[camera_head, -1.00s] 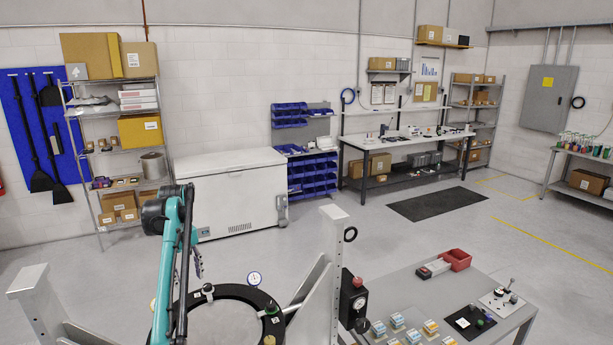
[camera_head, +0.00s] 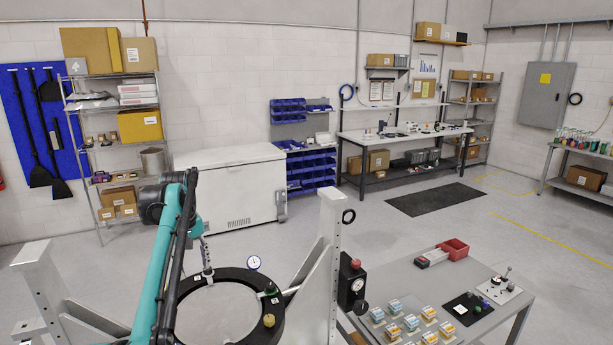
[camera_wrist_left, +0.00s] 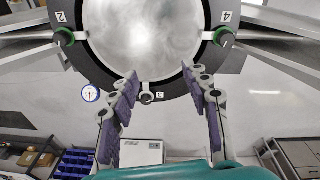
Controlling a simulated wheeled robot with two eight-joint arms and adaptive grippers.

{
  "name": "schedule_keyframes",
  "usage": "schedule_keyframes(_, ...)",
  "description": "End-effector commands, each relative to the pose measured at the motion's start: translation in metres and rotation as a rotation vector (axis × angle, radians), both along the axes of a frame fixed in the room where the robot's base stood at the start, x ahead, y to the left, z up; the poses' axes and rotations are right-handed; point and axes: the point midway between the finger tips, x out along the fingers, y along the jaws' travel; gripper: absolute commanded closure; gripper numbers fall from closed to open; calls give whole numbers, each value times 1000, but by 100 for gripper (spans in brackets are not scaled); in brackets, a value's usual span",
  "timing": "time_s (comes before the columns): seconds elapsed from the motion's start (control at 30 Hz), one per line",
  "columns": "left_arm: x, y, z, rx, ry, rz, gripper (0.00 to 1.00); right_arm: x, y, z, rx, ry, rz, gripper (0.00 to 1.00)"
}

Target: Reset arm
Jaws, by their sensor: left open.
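My left arm comes in from the lower left, and my left gripper (camera_head: 205,254) shows partly behind it, over the back of the black ring of the mirror fixture (camera_head: 178,291). Whether the fingers touch the ring cannot be told. My right gripper is not in view.
White uprights (camera_head: 328,255) of the fixture stand either side of the ring. A dial gauge (camera_head: 254,262) sits at its back edge. Open floor lies beyond.

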Motion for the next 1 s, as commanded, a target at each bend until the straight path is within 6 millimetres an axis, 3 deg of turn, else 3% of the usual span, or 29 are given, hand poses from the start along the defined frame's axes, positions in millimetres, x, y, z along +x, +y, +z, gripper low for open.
schedule_keyframes(0.27, -66, -45, -27, 42, -120, -166, 52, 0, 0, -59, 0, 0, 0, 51)
schedule_keyframes(0.47, -138, -76, -71, 82, -217, -297, 52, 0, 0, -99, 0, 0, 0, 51)
schedule_keyframes(0.67, -220, -102, -145, 129, -315, -425, 52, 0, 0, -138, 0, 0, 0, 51)
schedule_keyframes(0.8, -276, -117, -212, 164, -381, -510, 52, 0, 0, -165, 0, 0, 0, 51)
schedule_keyframes(1.0, -332, -128, -293, 205, -452, -601, 52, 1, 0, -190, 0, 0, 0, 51)
